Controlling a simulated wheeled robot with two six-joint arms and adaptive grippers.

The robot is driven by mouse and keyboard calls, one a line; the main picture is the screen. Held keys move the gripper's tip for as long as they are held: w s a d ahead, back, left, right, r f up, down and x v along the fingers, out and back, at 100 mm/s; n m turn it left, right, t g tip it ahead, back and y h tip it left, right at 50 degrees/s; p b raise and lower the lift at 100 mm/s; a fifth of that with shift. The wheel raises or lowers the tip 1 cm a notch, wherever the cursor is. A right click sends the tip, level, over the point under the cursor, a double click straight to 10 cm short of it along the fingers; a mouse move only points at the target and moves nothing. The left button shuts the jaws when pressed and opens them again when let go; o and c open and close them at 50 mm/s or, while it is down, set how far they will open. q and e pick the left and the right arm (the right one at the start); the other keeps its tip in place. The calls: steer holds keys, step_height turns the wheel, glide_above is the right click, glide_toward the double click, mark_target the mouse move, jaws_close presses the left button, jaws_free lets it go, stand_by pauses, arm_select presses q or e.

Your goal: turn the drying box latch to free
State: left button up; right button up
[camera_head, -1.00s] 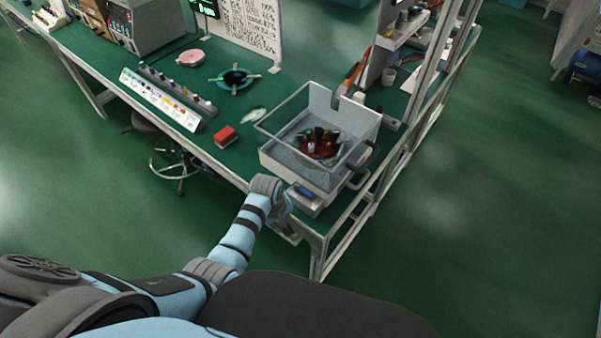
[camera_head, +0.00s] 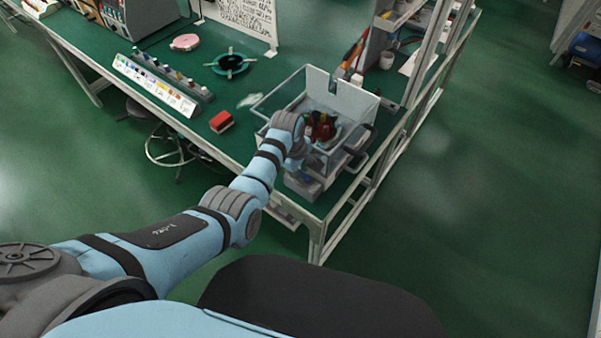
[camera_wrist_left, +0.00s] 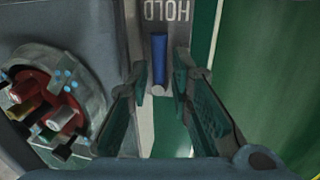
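The drying box (camera_head: 346,93), clear-walled and open at the top, stands at the table's near right corner. The latch shows in the left wrist view as a blue lever (camera_wrist_left: 159,62) on a grey plate (camera_wrist_left: 182,14) marked HOLD, which reads upside down. The lever points along the picture's vertical. My left gripper (camera_wrist_left: 162,82) is open, its two fingers on either side of the lever's line, with a gap visible. In the head view my left wrist (camera_head: 288,124) hides the latch and most of the gripper. My right gripper is not in view.
A round metal holder with a red middle (camera_wrist_left: 62,105) sits inside the box, left of the fingers in the wrist view. A red block (camera_head: 221,121) and a colour-labelled rack (camera_head: 155,86) lie left on the table (camera_head: 215,147). Frame posts stand right of the box.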

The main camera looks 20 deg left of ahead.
arm_select(q)
jaws_close()
steer(key=shift+s+m+p, duration=0.1)
steer(key=shift+m+p, duration=0.25)
steer(key=shift+m, duration=0.05)
steer(key=shift+a+r+m+p, duration=0.15)
steer(key=shift+m+p, duration=0.2)
steer(key=shift+m, duration=0.25)
steer(key=shift+s+a+m+h+p, duration=0.2)
steer(key=shift+m+h+p, duration=0.2)
steer(key=shift+m, duration=0.8)
steer(key=m, duration=0.2)
steer(key=m+g, duration=0.1)
steer(key=shift+s+a+f+m, duration=0.1)
steer(key=shift+a+f+m, duration=0.15)
steer(key=shift+a+m, duration=0.05)
steer(key=shift+a+m+g+h+b, duration=0.2)
steer(key=shift+m+b, duration=0.2)
steer(key=shift+m, duration=0.55)
steer(key=shift+a+m+g+h+b, duration=0.15)
steer(key=shift+m+b, duration=0.2)
steer(key=shift+m, duration=0.6)
steer(key=shift+s, duration=0.1)
